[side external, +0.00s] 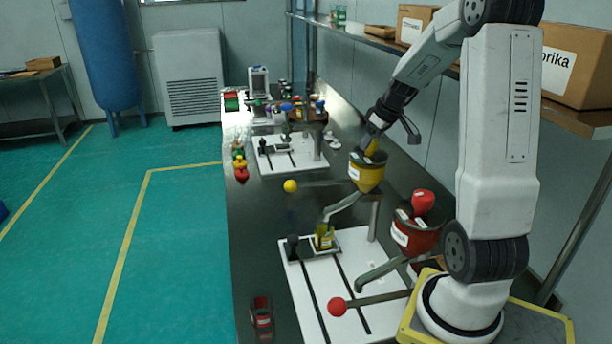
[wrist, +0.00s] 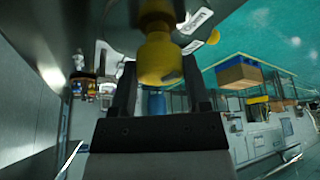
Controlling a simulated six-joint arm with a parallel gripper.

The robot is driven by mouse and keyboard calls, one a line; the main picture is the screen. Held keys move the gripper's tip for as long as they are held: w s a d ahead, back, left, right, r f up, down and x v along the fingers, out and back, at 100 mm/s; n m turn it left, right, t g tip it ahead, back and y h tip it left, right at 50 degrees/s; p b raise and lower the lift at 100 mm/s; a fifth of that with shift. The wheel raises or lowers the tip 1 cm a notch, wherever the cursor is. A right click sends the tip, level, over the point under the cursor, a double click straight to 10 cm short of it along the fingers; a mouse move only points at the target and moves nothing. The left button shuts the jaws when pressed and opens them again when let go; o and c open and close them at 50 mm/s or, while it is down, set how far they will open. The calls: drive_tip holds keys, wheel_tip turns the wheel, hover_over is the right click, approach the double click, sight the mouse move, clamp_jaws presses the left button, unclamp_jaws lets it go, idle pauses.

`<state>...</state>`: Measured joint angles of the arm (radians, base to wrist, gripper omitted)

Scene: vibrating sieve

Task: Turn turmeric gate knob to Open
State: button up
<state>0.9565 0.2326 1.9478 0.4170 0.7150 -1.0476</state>
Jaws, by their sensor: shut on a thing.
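The yellow turmeric hopper (side external: 367,176) stands over the bench in the middle of the side view, with a white label on its front. Its yellow gate knob (side external: 373,148) sits on top. My gripper (side external: 375,136) comes down on the knob from above and right. In the wrist view the rounded yellow knob (wrist: 160,62) is between the two dark fingers of my gripper (wrist: 160,85), which is shut on it. White labels (wrist: 196,20) lie beside the knob, but their text is too small to read. I cannot tell the knob's set position.
A red hopper with a red knob (side external: 423,202) stands nearer my base. A yellow ball lever (side external: 290,186) and a red ball lever (side external: 337,307) stick out left. A shelf with boxes (side external: 415,24) runs along the wall.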

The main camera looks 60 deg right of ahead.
drive_tip(key=shift+r+n+y, duration=0.1)
drive_tip(key=shift+n+y, duration=0.3)
drive_tip(key=shift+n, duration=0.7)
drive_tip(key=o, duration=1.3)
drive_tip(key=v, duration=0.7)
drive_tip(key=shift+s+r, duration=0.15)
drive_tip(key=shift+r, duration=0.2)
